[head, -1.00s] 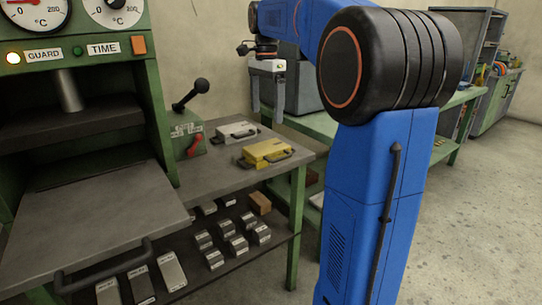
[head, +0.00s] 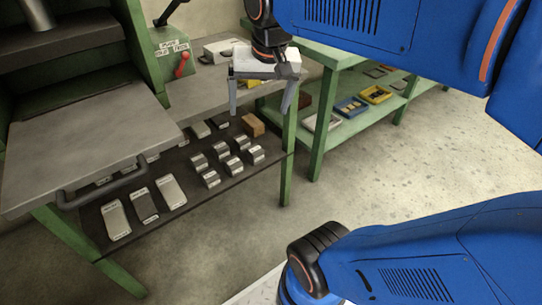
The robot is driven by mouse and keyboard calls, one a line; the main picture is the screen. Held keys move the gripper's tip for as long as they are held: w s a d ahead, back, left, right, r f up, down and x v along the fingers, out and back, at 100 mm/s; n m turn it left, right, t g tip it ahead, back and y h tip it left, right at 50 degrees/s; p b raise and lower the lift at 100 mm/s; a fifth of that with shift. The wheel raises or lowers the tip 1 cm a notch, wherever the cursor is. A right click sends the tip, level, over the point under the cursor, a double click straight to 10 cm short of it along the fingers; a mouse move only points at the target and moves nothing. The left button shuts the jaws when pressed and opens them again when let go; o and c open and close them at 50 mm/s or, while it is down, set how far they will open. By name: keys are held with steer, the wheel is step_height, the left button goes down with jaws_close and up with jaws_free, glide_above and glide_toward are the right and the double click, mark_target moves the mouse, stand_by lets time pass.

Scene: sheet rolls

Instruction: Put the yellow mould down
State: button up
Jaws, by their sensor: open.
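The yellow mould (head: 250,85) lies on the grey bench top (head: 196,93) beside the press. Most of it is hidden behind my gripper in the head view; only some yellow shows between the fingers. My gripper (head: 259,114) points down with its fingers spread apart. It is open and empty, in front of the bench's right end in the picture. The gap between it and the mould cannot be judged. A grey mould (head: 217,50) lies behind the yellow one.
The press's grey plate (head: 90,140) with its dark handle juts out at left. A lever box (head: 172,58) stands on the bench. The lower shelf (head: 215,195) holds several metal blocks. A green table (head: 345,55) with trays stands right; floor ahead is clear.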

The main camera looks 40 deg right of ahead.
steer(key=s+a+f+n+t, duration=0.1)
steer(key=s+a+f+n, duration=0.1)
steer(key=s+f+n, duration=0.3)
steer(key=s+f, duration=0.3)
steer(key=f, duration=0.1)
steer(key=shift+s+a+f, duration=0.25)
steer(key=shift+a+f, duration=0.1)
stand_by(0.7)
